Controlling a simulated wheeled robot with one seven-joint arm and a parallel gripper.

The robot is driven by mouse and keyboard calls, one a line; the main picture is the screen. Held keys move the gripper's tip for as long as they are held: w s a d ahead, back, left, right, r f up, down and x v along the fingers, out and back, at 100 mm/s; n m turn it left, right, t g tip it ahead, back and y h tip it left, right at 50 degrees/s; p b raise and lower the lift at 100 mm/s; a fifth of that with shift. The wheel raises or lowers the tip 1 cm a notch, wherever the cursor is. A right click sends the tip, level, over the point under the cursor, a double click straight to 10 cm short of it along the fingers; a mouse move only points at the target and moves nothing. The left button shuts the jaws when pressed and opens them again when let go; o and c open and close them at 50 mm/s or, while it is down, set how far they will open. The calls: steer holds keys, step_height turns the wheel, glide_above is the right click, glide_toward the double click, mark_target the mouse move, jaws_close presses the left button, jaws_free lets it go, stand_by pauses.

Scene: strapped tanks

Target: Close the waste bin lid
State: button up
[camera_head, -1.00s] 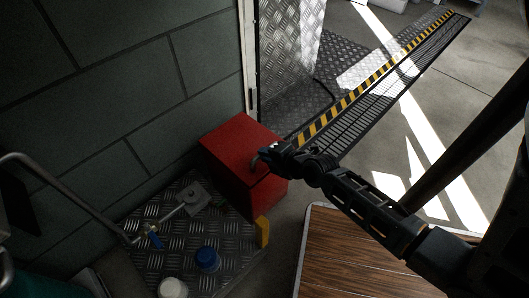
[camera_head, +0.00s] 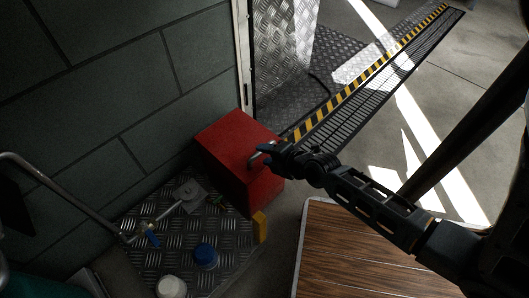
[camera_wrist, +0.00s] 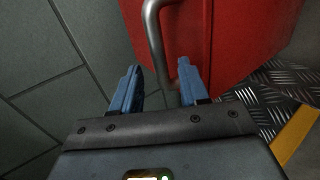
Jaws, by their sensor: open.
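The waste bin appears to be the red box (camera_head: 232,137) standing by the wall in the head view. Its red side also fills the upper part of the wrist view (camera_wrist: 250,40). A bent grey metal handle (camera_wrist: 155,28) stands out from the red face. My gripper (camera_wrist: 158,78) is open, with its blue fingers on either side of the handle's lower part. I cannot tell whether they touch it. In the head view my gripper (camera_head: 264,154) is at the bin's right side. The lid's seam and how far it stands open cannot be made out.
A tread-plate surface (camera_head: 185,235) holds a blue-capped item (camera_head: 205,255), a white-capped item (camera_head: 170,286) and a valve lever (camera_head: 168,212). A yellow block (camera_head: 260,227) stands at its edge. A wooden top (camera_head: 350,250) lies below my arm. A grey block wall (camera_head: 110,95) is behind the bin.

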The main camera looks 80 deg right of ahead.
steer(key=p+v, duration=0.1)
steer(key=v, duration=0.5)
steer(key=shift+p, duration=0.35)
steer(key=shift+s+r, duration=0.1)
